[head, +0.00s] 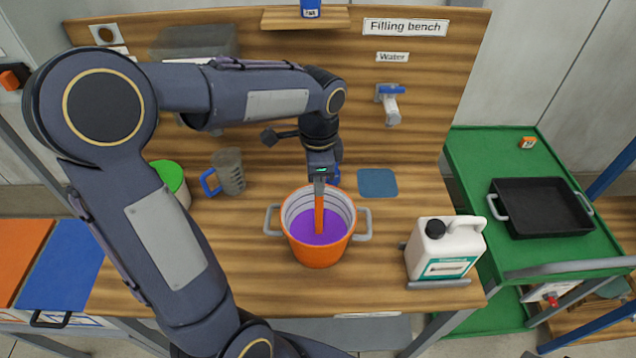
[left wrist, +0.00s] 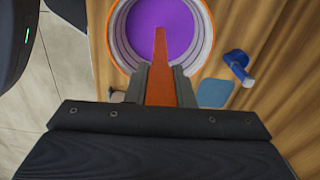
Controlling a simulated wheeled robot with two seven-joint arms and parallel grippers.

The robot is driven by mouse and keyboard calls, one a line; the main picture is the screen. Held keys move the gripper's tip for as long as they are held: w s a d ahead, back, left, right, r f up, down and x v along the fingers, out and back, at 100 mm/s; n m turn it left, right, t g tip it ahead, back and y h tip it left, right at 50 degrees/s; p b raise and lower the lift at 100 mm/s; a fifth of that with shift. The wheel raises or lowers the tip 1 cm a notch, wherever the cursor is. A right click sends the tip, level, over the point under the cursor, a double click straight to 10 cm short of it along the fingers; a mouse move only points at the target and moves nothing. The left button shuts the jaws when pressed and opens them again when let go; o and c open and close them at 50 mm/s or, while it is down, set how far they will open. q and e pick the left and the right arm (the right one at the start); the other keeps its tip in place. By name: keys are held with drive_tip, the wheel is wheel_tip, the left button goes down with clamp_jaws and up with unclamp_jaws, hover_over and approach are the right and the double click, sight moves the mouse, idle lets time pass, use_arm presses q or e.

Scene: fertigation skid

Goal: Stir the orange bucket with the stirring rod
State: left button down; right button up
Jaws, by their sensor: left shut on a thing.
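The orange bucket (head: 318,250) stands on the wooden bench with purple liquid (head: 312,228) inside and a grey handle on each side. The left wrist view also shows its rim (left wrist: 121,45) and the purple liquid (left wrist: 180,30). My left gripper (head: 319,182) is above the bucket's far rim, shut on the orange stirring rod (head: 319,208). The rod points down into the bucket, and its lower end is at or in the liquid; I cannot tell how deep. The left wrist view shows the rod (left wrist: 161,75) between the fingers (left wrist: 160,85). My right gripper is not in view.
A white jug (head: 443,250) stands right of the bucket on the bench. A measuring jug (head: 229,172) and a green-lidded tub (head: 167,177) stand to the left. A blue-grey pad (head: 377,183) lies behind right. A tap (head: 390,103) juts from the back board. A black tray (head: 541,208) sits on the green cart.

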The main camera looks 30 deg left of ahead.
use_arm(q)
drive_tip(key=shift+r, duration=6.1)
